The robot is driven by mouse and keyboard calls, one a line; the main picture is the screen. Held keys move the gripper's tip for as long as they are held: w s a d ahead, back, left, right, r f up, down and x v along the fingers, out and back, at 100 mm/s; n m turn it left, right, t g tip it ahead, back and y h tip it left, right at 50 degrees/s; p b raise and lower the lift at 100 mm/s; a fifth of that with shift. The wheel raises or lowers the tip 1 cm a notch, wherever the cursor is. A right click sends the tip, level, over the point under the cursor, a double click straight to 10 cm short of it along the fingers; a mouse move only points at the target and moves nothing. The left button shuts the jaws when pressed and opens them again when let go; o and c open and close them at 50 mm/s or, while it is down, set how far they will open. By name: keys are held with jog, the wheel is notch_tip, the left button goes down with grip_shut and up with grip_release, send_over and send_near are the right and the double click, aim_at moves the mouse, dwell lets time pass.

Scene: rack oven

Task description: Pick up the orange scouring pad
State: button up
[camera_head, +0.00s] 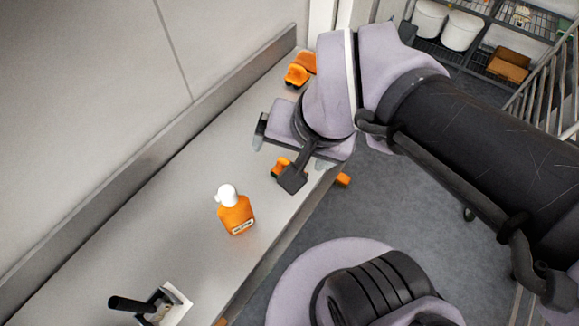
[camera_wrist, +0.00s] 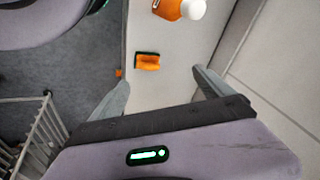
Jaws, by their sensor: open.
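The orange scouring pad (camera_wrist: 147,62) lies flat on the steel counter (camera_wrist: 165,90) in the wrist view, with a dark border along its edges. In the head view the pad (camera_head: 279,166) is partly hidden behind a finger of my gripper. My gripper (camera_head: 276,155) is open and empty above the counter. In the wrist view the pad lies beyond the two fingertips of my gripper (camera_wrist: 161,80), between their lines and apart from both.
An orange bottle with a white top (camera_head: 236,213) stands on the counter near the pad. A black-handled scraper-like tool (camera_head: 155,305) lies nearer the front. Another orange object (camera_head: 300,69) sits at the far end. A raised wall edge (camera_head: 150,160) runs along the counter's left.

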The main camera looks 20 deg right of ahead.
aim_at(287, 162)
jog(key=w+f+m+g+h+p, duration=0.2)
jog(key=w+f+m+g+p, duration=0.25)
jog(key=w, duration=0.45)
jog(key=shift+t+h, duration=0.3)
jog(key=shift+t, duration=0.05)
jog(key=f+b, duration=0.1)
jog(key=f, duration=0.3)
jog(key=w+d+f+b, duration=0.1)
jog(key=f+b, duration=0.1)
jog(key=f, duration=0.2)
jog(key=d+f+b, duration=0.1)
jog(key=f+b, duration=0.1)
jog(key=f, duration=0.2)
jog(key=shift+w+d+f, duration=0.1)
jog(key=shift+w+d, duration=0.05)
jog(key=f, duration=0.1)
jog(key=f+b, duration=0.1)
jog(key=f, duration=0.1)
jog(key=f+b, duration=0.1)
jog(key=f, duration=0.1)
jog(key=shift+w+d+f, duration=0.1)
jog(key=shift+d+f, duration=0.15)
jog(key=shift+d, duration=0.15)
jog(key=shift+r, duration=0.1)
